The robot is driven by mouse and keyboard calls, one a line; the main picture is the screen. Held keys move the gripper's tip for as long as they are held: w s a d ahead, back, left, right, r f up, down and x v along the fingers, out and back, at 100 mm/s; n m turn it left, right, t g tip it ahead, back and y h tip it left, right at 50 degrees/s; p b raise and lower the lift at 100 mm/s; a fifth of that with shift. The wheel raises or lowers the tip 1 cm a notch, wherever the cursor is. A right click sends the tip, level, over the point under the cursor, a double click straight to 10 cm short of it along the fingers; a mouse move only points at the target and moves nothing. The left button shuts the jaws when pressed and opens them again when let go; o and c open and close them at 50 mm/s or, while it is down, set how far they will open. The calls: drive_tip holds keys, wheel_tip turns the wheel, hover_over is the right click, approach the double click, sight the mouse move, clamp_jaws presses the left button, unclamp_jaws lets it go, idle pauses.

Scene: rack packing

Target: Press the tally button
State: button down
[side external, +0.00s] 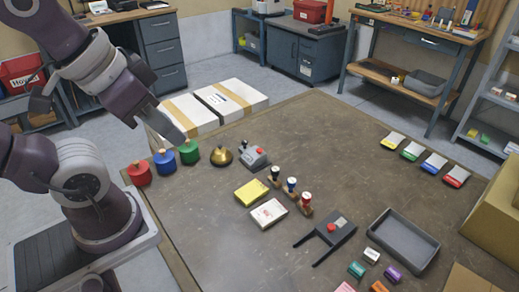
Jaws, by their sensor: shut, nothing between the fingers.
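The other is a dark grey box (332,232) with a red button and two dark prongs, nearer the front. I cannot tell from the picture which one is the tally. My gripper (185,139) is at the upper left, pointing down and right, just above or behind the green knobbed pot (190,153). It is shut and empty, left of both devices.
Red (139,174) and blue (165,163) pots stand beside the green one. Stamps (291,185), a yellow pad (251,191) and a white pad (269,213) lie mid-table. A grey tray (404,240) and several small coloured blocks are front right. The back middle is clear.

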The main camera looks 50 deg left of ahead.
idle(0.9)
drive_tip(key=n+t+y, duration=0.2)
drive_tip(key=n+t, duration=0.1)
drive_tip(key=n, duration=0.8)
hover_over(257, 151)
wheel_tip(257, 151, down, 19)
drive_tip(key=shift+d+r, duration=0.1)
drive_tip(key=shift+f, duration=4.4)
drive_tip(key=shift+f, duration=0.45)
